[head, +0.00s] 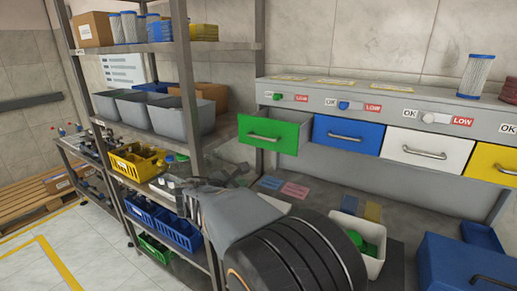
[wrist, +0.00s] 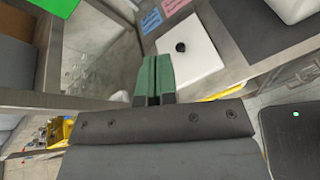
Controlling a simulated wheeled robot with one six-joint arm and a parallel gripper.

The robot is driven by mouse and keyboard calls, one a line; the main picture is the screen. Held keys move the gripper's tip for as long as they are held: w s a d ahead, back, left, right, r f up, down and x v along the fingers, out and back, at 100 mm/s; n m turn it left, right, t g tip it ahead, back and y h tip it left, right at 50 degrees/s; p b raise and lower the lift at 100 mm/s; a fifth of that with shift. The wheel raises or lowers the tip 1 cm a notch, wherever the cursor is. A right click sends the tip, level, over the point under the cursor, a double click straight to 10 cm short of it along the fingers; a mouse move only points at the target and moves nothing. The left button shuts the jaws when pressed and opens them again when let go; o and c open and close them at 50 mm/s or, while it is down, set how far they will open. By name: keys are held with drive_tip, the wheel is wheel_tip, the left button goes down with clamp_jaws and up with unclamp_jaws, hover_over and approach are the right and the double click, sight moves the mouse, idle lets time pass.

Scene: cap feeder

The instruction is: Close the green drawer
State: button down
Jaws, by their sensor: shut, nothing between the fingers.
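The green drawer (head: 268,133) is the leftmost of the row under the grey shelf unit. It stands pulled out, its front well forward of the blue drawer's front, and its grey side wall shows. It has a silver bar handle. A green corner of it shows at the top left of the wrist view (wrist: 55,5). My gripper (wrist: 154,62) has its green-padded fingers together with nothing between them. In the head view it is lower than the drawer and to its left, apart from it, partly hidden by my arm.
The blue drawer (head: 348,133), white drawer (head: 415,147) and yellow drawer (head: 493,163) look shut. A rack with grey bins (head: 165,117) and a yellow crate (head: 128,165) stands at left. On the bench are a white bin (head: 347,228) with green caps and a blue box (head: 460,262).

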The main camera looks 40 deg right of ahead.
sight(263, 144)
drive_tip(key=w+d+r+n+h+p, duration=0.1)
drive_tip(key=w+d+n, duration=0.1)
drive_tip(key=d, duration=0.3)
drive_tip(key=w+d+r+n+t+h+p, duration=0.1)
drive_tip(key=w+d+n, duration=0.1)
drive_tip(key=d, duration=0.4)
drive_tip(key=w+d+r+n+t+h+p, duration=0.1)
drive_tip(key=w+d+r, duration=0.1)
drive_tip(key=w+d, duration=0.2)
drive_tip(key=shift+w+d+n+h+p, duration=0.2)
drive_tip(key=shift+d+n+h+p, duration=0.15)
drive_tip(key=shift+d, duration=0.75)
